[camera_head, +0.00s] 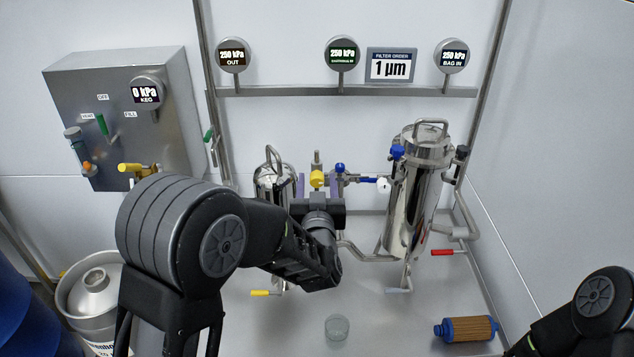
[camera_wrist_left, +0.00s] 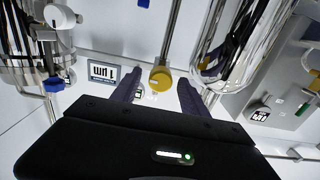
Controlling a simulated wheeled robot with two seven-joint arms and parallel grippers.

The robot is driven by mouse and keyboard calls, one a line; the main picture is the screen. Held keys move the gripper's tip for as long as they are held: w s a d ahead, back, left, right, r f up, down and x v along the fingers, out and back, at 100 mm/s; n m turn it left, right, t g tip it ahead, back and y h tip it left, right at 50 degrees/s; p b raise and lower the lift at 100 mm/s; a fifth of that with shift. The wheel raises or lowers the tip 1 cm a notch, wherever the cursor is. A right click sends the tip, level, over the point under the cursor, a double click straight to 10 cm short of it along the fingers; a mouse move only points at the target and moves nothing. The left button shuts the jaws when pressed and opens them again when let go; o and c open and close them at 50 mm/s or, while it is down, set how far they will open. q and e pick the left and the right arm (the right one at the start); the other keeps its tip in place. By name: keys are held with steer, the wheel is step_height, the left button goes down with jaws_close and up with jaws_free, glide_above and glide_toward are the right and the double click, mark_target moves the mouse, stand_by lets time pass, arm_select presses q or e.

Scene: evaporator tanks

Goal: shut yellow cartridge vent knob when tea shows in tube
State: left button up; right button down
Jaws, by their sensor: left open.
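The yellow vent knob (camera_head: 317,179) sits below a short upright metal stem, between the smaller steel housing (camera_head: 275,178) and the valve line to its right. My left gripper (camera_head: 318,187) is open, with one dark purple finger on each side of the knob. In the left wrist view, the yellow knob (camera_wrist_left: 161,79) shows between the fingertips of my left gripper (camera_wrist_left: 158,86). I cannot tell whether either finger touches it. No tea colour shows in any tube I can make out. Only part of my right arm shows at lower right; its gripper is out of frame.
A tall steel housing (camera_head: 416,190) with blue and black knobs stands to the right. A clear cup (camera_head: 337,327) and an orange-brown cartridge with blue ends (camera_head: 466,329) are on the bench. A yellow-handled valve (camera_head: 262,293) is low at left. The front middle bench is mostly clear.

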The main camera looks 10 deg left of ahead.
arm_select(q)
jaws_close()
stand_by(0.4)
